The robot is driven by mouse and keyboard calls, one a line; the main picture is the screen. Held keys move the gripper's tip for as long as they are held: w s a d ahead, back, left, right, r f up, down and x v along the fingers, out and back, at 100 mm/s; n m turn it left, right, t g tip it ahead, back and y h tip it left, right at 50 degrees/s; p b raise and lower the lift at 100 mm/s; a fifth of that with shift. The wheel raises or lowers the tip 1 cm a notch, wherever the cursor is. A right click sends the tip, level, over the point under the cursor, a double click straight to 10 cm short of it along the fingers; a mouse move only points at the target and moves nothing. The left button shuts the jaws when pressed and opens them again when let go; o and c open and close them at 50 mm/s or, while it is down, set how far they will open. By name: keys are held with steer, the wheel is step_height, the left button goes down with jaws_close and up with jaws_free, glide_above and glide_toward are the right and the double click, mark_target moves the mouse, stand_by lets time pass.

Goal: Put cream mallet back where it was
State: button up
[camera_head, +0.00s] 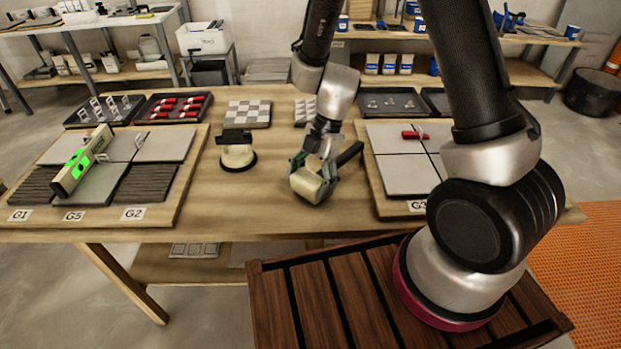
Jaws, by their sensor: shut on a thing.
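The cream mallet (307,186) has a cream head and a dark handle that sticks out to the upper right. My gripper (312,170) is shut on the mallet over the middle of the wooden table (268,208). The head is at the near side of the fingers. I cannot tell whether the mallet touches the tabletop. My fingers hide part of the mallet.
A suction cup (237,152) stands left of the mallet. The left tile board (190,190) holds grey tiles and a green-lit level (82,160). The right tile board (376,200) holds a red wedge (415,135). Trays of red wedges (180,107) and clips (390,102) line the back.

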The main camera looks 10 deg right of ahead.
steer(key=shift+f, duration=0.1)
steer(key=o, duration=1.5)
steer(key=shift+c, duration=0.2)
